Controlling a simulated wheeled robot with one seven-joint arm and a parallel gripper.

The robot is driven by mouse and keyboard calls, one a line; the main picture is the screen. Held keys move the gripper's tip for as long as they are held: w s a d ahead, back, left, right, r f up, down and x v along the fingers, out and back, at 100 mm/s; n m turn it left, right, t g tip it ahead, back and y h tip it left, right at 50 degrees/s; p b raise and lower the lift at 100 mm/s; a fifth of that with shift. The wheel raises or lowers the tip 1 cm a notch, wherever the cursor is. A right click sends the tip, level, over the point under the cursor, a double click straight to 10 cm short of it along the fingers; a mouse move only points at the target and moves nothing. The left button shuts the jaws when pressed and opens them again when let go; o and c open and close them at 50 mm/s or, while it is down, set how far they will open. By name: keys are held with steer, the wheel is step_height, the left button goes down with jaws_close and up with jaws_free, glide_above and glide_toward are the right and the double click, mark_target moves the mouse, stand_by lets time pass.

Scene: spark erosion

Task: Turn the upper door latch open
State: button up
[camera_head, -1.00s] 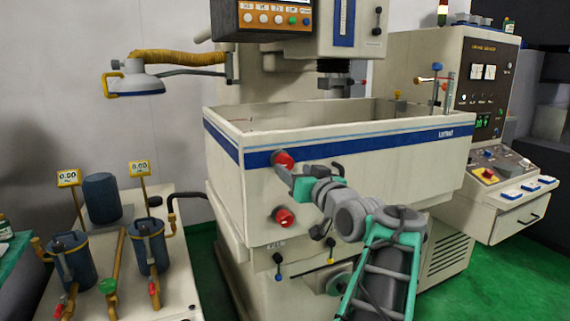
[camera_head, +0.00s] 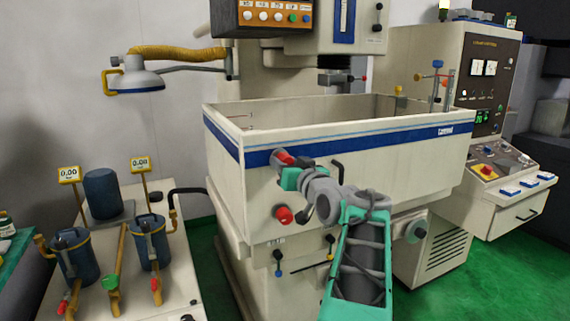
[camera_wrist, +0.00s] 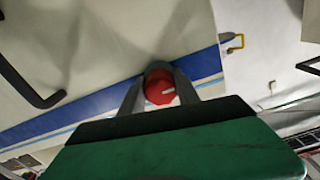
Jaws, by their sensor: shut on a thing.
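The upper door latch (camera_head: 286,158) is a red round knob on the blue stripe near the left corner of the white tank (camera_head: 360,150). In the wrist view the red latch (camera_wrist: 160,86) lies between the two grey fingers, with a pale mark on its face. My gripper (camera_head: 283,164) is shut on this latch; it also shows in the wrist view (camera_wrist: 160,92). My green gripper body partly covers the latch in the head view. A lower red latch (camera_head: 283,214) sits below on the same wall, clear of my gripper.
A dark door handle (camera_head: 338,172) stands out just right of my gripper; it also shows in the wrist view (camera_wrist: 30,88). A control cabinet (camera_head: 490,110) stands at the right. Blue filter canisters (camera_head: 150,243) and pipes fill the bench at the left. A lamp (camera_head: 137,82) hangs upper left.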

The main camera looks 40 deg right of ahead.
jaws_close()
steer(key=shift+m, duration=0.4)
steer(key=m+b, duration=0.1)
steer(key=m, duration=0.1)
steer(key=shift+m, duration=0.3)
steer(key=m, duration=0.4)
steer(key=shift+a+r+m, duration=0.1)
steer(key=shift+m, duration=0.2)
steer(key=m+p, duration=0.1)
steer(key=m, duration=0.4)
steer(key=shift+r, duration=0.15)
steer(key=m+p, duration=0.2)
steer(key=m, duration=0.3)
steer(key=shift+p, duration=0.3)
